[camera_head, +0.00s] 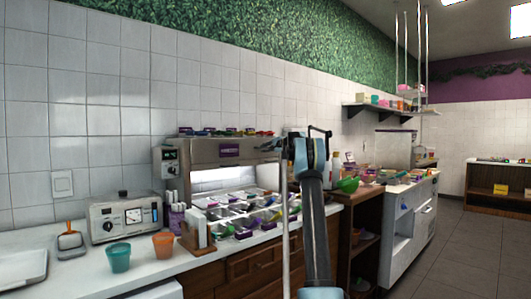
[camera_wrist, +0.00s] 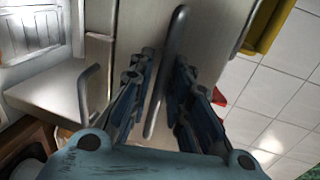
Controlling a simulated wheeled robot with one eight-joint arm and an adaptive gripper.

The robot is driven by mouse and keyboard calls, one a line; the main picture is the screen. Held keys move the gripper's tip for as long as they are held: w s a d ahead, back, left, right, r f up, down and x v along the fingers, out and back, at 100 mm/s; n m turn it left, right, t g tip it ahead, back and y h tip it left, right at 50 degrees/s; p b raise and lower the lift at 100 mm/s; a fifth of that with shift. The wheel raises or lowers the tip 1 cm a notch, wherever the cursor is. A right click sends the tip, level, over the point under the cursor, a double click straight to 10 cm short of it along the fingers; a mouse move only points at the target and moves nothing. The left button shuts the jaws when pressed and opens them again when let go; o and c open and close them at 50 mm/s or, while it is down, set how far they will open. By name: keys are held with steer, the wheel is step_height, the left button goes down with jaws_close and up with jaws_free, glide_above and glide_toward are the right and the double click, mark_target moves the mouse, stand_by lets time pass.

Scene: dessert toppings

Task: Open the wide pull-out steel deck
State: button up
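In the wrist view a brushed steel front (camera_wrist: 210,25) fills the middle, with a long steel bar handle (camera_wrist: 177,28) on it. I take this front to be the steel deck, but its full outline is hidden. My gripper (camera_wrist: 165,62) is open, with one finger on each side of the bar. The bar runs between the fingers, and I see a gap on at least the left side. I cannot tell whether the right finger touches it.
A second steel handle (camera_wrist: 84,98) shows at the left of the wrist view. In the head view a toppings station (camera_head: 235,152) stands on the counter, with a teal cup (camera_head: 118,257) and an orange cup (camera_head: 163,244) nearby. Open tiled floor (camera_head: 470,245) lies at the right.

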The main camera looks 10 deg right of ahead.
steer(key=shift+w+a, duration=0.15)
steer(key=shift+w, duration=0.05)
steer(key=shift+c, duration=0.4)
jaws_close()
steer(key=f+v, duration=0.2)
steer(key=v, duration=0.7)
steer(key=f+v, duration=0.2)
steer(key=v, duration=0.8)
steer(key=shift+s, duration=0.35)
steer(key=shift+o, duration=0.4)
jaws_free()
steer(key=shift+w, duration=0.1)
